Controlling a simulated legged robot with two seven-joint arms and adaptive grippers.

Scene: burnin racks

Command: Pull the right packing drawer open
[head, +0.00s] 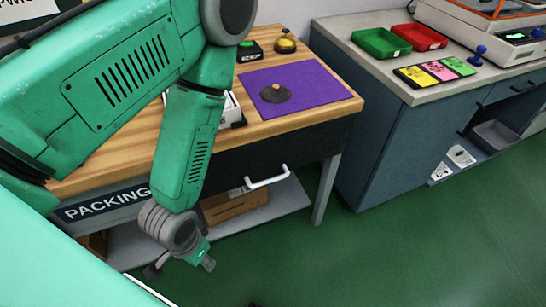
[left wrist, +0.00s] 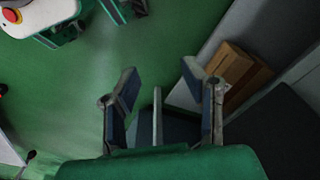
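The packing bench has a dark drawer front (head: 254,148) below its wooden top, with a white bar handle (head: 268,177) on it. The drawer looks closed. My left gripper (head: 181,268) hangs in front of the bench, lower and to the left of the handle in the head view, apart from it there. In the left wrist view my left gripper (left wrist: 160,88) has its two fingers spread apart. A pale thin bar (left wrist: 157,118) shows between them; I cannot tell if it is the handle. My left arm hides part of the bench front. My right gripper is not in view.
A brown box (head: 234,205) sits on the bench's low shelf (head: 270,207). A purple mat (head: 318,87) and a bell (head: 285,42) lie on top. A blue-grey cabinet (head: 385,145) stands at the right. The green floor (head: 420,245) in front is clear.

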